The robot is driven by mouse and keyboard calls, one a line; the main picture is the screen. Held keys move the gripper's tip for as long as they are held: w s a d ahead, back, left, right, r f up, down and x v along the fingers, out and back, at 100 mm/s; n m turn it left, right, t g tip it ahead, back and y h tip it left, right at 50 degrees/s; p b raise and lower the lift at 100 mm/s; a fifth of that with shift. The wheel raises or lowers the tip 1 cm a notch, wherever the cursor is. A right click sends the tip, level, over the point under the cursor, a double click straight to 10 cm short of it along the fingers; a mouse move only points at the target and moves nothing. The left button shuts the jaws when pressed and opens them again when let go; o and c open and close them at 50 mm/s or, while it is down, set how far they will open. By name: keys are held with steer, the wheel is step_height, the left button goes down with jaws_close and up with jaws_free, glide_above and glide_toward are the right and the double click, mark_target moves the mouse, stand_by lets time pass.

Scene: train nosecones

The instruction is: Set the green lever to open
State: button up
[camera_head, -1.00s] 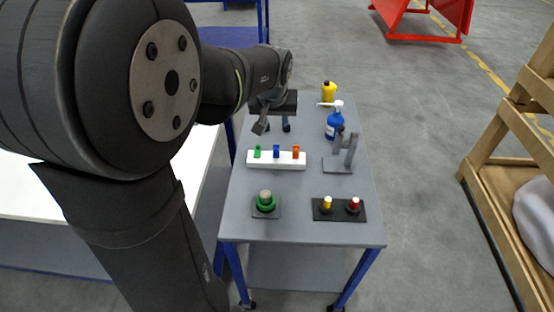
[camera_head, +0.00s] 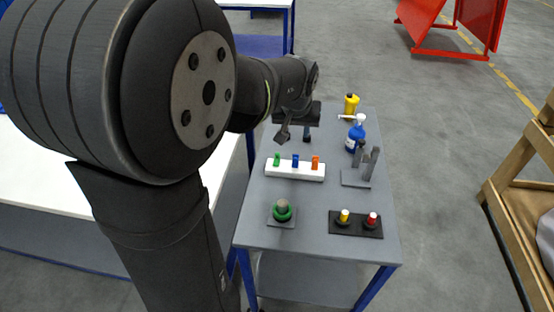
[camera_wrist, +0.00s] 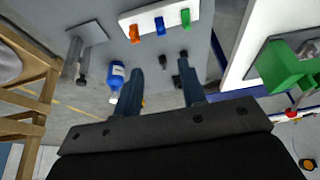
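The green lever (camera_head: 277,160) stands at the left end of a white block (camera_head: 310,175), beside a blue lever (camera_head: 295,161) and an orange lever (camera_head: 315,162). In the wrist view the green lever (camera_wrist: 185,18) is at the right end of the block. I cannot tell its exact setting. My gripper (camera_head: 294,136) is above the table behind the block, apart from the levers. In the wrist view its two fingers (camera_wrist: 160,66) are spread with nothing between them.
A blue bottle (camera_head: 356,134), a yellow bottle (camera_head: 351,106) and a grey stand with uprights (camera_head: 358,178) are to the right. Bare grey tabletop (camera_head: 320,200) lies between.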

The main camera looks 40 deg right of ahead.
mark_target(277, 153)
steer(key=w+a+f, duration=0.2)
steer(key=w+f, duration=0.1)
steer(key=w, duration=0.5)
steer(key=x, duration=1.6)
steer(key=shift+s+d+f, duration=0.15)
steer(key=shift+d+f, duration=0.15)
jaws_close()
